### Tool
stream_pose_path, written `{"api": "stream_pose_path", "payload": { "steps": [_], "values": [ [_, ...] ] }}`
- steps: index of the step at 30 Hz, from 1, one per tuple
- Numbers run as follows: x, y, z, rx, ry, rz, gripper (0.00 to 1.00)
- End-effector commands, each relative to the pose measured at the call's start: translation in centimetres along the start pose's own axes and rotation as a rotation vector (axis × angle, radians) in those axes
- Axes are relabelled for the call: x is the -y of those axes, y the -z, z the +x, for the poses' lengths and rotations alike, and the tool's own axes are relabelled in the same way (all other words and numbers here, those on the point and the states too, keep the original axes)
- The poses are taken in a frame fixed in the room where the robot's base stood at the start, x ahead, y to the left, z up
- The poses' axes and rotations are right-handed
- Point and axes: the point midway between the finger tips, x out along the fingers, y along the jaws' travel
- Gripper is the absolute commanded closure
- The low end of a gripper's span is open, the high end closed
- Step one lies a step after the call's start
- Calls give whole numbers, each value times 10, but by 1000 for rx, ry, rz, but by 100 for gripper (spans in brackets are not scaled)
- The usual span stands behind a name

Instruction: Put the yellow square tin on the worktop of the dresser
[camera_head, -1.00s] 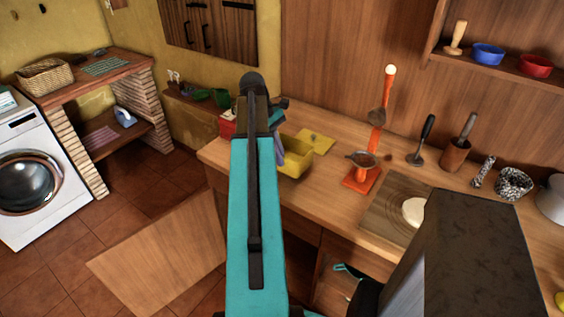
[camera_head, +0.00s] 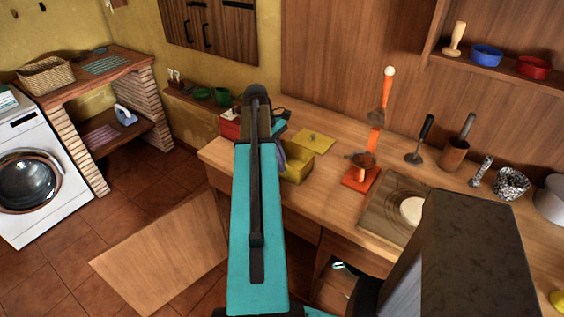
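The yellow square tin (camera_head: 297,169) is at the left end of the dresser's wooden worktop (camera_head: 335,208), just right of my arm. A flat yellow square piece (camera_head: 312,141) lies on the worktop behind it. My teal arm reaches up from the bottom centre. My gripper (camera_head: 279,150) is at its far end, against the tin's left side, and mostly hidden behind the arm. The fingers do not show clearly, so I cannot tell their opening. I cannot tell whether the tin rests on the worktop or hangs just above it.
An orange stand with ladles (camera_head: 361,178), a round-patterned board (camera_head: 392,210) and a wooden mortar (camera_head: 454,153) stand to the right. A red box (camera_head: 230,126) and green cups (camera_head: 211,96) are at the left. A dresser door (camera_head: 160,255) hangs open at the front left.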

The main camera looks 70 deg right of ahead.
Motion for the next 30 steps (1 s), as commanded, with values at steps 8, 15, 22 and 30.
{"api": "stream_pose_path", "payload": {
  "steps": [8, 15, 22, 30],
  "values": [
    [0, 0, 1, 0, 0, 0, 79],
    [0, 0, 0, 0, 0, 1, 79],
    [-1, 0, -9, -1, -1, 1, 79],
    [-2, 0, -36, -2, -1, 1, 79]
  ]
}}
